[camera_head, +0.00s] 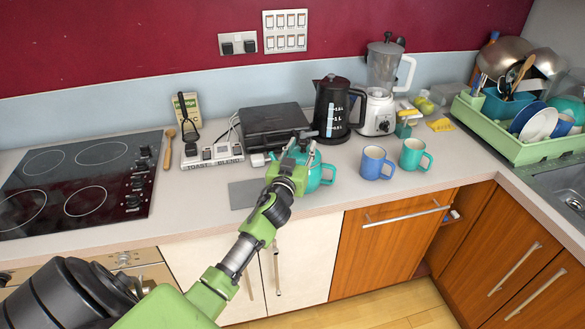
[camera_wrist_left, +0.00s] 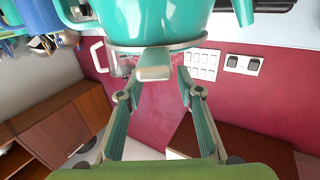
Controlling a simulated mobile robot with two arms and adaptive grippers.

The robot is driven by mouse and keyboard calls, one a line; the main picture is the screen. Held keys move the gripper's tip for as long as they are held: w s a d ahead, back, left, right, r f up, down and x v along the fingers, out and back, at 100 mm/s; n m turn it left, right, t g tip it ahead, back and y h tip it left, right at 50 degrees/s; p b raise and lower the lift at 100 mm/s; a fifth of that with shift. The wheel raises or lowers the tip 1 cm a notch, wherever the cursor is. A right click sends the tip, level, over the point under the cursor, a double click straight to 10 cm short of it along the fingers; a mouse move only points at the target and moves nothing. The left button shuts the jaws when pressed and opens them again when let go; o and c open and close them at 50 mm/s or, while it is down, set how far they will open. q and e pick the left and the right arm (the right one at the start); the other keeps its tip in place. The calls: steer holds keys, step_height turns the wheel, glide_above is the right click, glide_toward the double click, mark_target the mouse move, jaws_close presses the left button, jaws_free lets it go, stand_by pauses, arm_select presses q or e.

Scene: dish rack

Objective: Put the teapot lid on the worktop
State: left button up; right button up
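The teal teapot (camera_head: 317,176) stands on the worktop (camera_head: 346,186), partly hidden behind my left gripper (camera_head: 297,150), which is at its top. In the left wrist view, which is upside down, the teapot (camera_wrist_left: 160,20) fills the top. The lid (camera_wrist_left: 192,44) shows there as a thin pale rim on the teapot, with a grey-green knob (camera_wrist_left: 155,66). My left gripper's fingers (camera_wrist_left: 158,85) are spread on either side of the knob, with visible gaps. The gripper is open and empty. My right gripper is not in view.
A grey flat mat (camera_head: 245,193) lies left of the teapot. A blue mug (camera_head: 373,163) and a teal mug (camera_head: 412,155) stand to its right. Behind are a black grill (camera_head: 272,125), a kettle (camera_head: 333,108) and a blender (camera_head: 378,112). A hob (camera_head: 80,180) lies at left.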

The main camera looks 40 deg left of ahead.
arm_select(q)
steer(key=b+v, duration=0.2)
steer(key=v, duration=0.9)
steer(key=shift+s+f, duration=0.1)
